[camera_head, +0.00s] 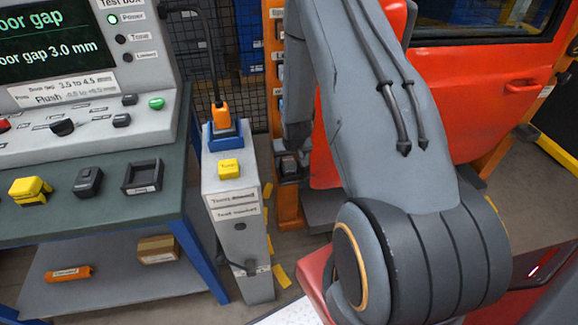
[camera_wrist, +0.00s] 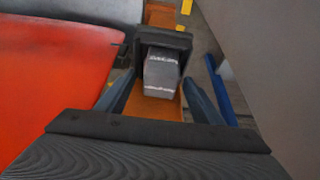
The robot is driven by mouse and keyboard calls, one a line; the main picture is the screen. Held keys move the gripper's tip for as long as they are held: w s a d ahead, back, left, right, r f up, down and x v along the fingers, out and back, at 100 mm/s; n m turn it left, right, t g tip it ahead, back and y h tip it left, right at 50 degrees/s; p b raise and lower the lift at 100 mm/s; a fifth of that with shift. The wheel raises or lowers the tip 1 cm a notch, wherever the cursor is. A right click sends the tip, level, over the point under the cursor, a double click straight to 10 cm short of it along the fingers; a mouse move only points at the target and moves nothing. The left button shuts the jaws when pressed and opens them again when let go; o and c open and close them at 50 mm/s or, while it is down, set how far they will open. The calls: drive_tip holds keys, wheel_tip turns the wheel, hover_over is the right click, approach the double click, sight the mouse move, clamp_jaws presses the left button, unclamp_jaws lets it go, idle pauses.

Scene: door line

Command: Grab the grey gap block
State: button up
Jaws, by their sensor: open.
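The grey gap block (camera_wrist: 160,75), with pale lettering on its faces, is in the wrist view just ahead of my gripper (camera_wrist: 159,84). It sits at a dark square holder (camera_wrist: 163,40) with orange behind and below it. My gripper's two blue fingers are apart, one on each side of the block, with a visible space on both sides. I cannot tell how deep the block lies between them. In the head view a small dark shape (camera_head: 289,166) shows low by the orange post, under the end of my arm; the fingers cannot be made out there.
The red door (camera_head: 478,105) is close beside my arm; it fills the left of the wrist view (camera_wrist: 55,75). A grey pedestal (camera_head: 229,189) with a yellow button stands left of my arm. The bench (camera_head: 60,222) holds a test box, whose screen reads door gap 3.0 mm.

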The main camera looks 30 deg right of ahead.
drive_tip(key=shift+w, duration=0.1)
drive_tip(key=c, duration=1.4)
